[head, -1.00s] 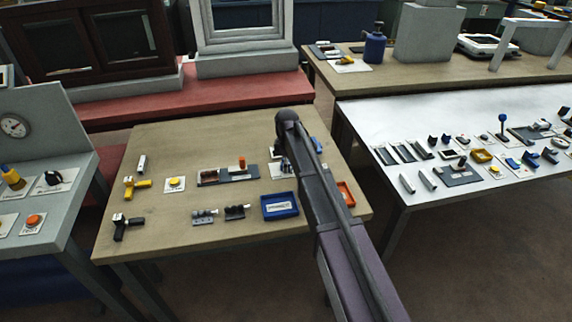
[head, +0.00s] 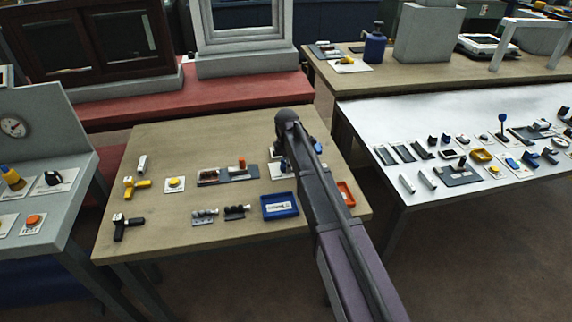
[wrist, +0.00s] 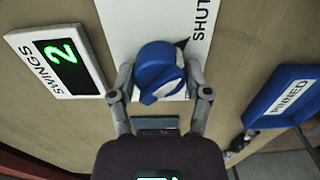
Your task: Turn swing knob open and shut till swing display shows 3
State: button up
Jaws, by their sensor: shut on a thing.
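The blue swing knob (wrist: 158,68) sits on a white plate (wrist: 122,22) in the wrist view. The word SHUT is printed along the plate's right part, and the knob's raised grip is turned at a slant. My gripper (wrist: 158,74) is shut on the knob, one finger at each side. The swing display (wrist: 66,60), labelled SWINGS, stands left of the knob and shows a green 2. In the head view my arm covers most of the knob and the display.
A blue tray (wrist: 250,121) labelled PINNED lies right of the knob in the wrist view. In the head view, an orange tray (head: 351,201) sits at the wooden table's (head: 180,136) right edge. Several small fixtures stand on its left and middle.

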jog(key=o, duration=1.2)
jog(key=shift+s, duration=0.15)
